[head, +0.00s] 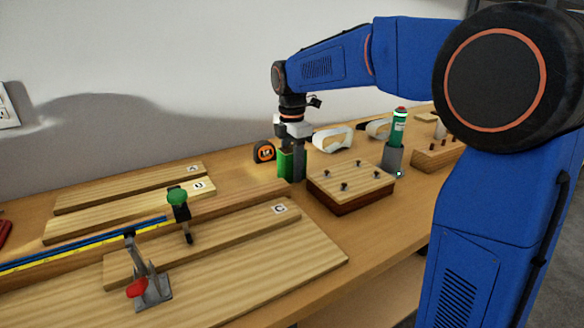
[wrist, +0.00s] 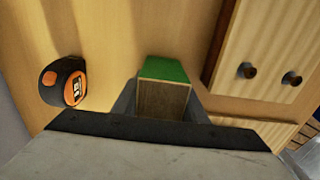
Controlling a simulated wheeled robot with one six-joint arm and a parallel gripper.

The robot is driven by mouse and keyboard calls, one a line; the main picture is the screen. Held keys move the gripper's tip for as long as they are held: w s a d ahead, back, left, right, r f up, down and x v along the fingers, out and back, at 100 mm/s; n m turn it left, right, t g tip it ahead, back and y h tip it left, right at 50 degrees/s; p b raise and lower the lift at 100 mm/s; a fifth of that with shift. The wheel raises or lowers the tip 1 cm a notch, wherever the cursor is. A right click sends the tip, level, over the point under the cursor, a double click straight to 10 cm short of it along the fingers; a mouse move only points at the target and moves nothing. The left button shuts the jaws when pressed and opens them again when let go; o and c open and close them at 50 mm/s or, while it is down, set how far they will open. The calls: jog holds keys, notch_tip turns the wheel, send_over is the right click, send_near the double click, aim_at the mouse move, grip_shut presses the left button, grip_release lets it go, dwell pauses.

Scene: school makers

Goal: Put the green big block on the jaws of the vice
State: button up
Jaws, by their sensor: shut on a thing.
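The green big block (head: 284,165) is upright between the fingers of my gripper (head: 292,163), just above or on the bench; I cannot tell which. In the wrist view its green face (wrist: 165,69) and a bare wood face show between the two grey fingers (wrist: 160,104). My gripper is shut on it. I cannot make out a vice with certainty. A wooden block with several dark bolts on top (head: 350,184) stands close to the right of my gripper, and part of it shows in the wrist view (wrist: 268,50).
An orange and black tape measure (head: 264,151) lies left of the gripper. White goggles (head: 333,139) and a green bottle in a grey holder (head: 393,158) stand behind and right. Boards (head: 130,210), a green-knobbed clamp (head: 178,205) and a red-handled clamp (head: 148,285) fill the left front.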

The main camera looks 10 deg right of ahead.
jog(key=o, duration=1.1)
jog(key=shift+f, duration=0.1)
jog(key=shift+o, duration=0.2)
